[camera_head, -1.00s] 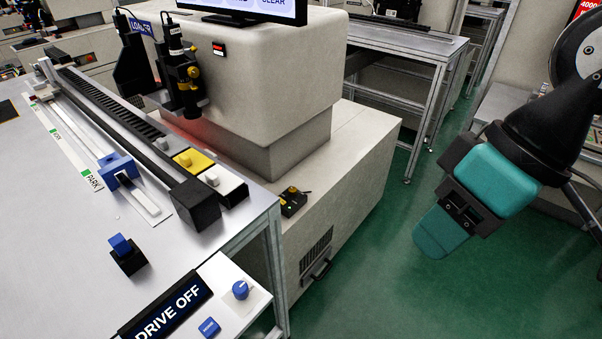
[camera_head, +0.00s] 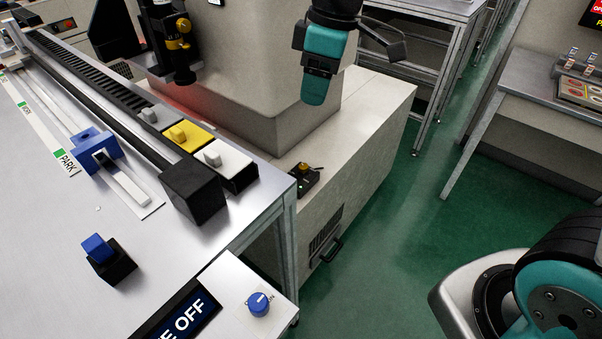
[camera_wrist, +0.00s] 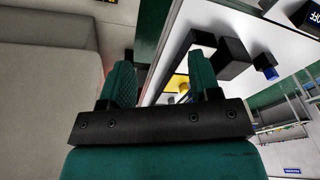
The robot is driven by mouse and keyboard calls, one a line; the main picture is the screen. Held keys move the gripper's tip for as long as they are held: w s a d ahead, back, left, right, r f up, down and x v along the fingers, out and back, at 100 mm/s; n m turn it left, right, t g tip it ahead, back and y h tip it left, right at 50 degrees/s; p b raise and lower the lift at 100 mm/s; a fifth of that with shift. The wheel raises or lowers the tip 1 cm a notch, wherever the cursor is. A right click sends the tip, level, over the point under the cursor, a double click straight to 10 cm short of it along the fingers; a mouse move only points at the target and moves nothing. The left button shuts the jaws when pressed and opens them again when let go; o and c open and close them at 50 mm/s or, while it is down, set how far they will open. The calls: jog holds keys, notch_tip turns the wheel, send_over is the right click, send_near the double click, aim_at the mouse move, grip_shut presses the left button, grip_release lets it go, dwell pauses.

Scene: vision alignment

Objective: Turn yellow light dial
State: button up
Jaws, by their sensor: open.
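A yellow block with a yellow knob (camera_head: 180,133) sits between two whitish knob blocks at the near end of the black rail. A yellow patch, probably this block, shows between the fingers in the wrist view (camera_wrist: 179,83). A small black box with a yellow knob on top (camera_head: 304,173) sits on the beige machine's ledge. My gripper (camera_head: 314,97) hangs in front of the beige machine, above and apart from both. In the wrist view my gripper (camera_wrist: 162,68) has its two teal fingers spread with nothing between them. I cannot tell which yellow knob is the light dial.
A dark camera column with a yellow ring (camera_head: 178,43) stands left of my gripper. A black end block (camera_head: 194,190), a blue slider (camera_head: 95,148) and a blue-topped switch (camera_head: 102,255) stand on the table. A blue dial (camera_head: 259,303) is in front.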

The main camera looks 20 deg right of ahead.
jog(key=w+d+f+n+h+b, duration=0.1)
jog(key=w+f+n+b, duration=0.2)
jog(key=w+f, duration=0.75)
jog(key=n+h+b, duration=0.1)
jog(key=n+b, duration=0.2)
send_over(303, 166)
notch_tip(303, 166, down, 10)
notch_tip(303, 166, down, 16)
jog(key=shift+w+f+p, duration=0.1)
jog(key=shift+f+p, duration=0.1)
jog(key=shift+p, duration=0.85)
jog(key=shift+d, duration=0.1)
jog(key=c, duration=0.9)
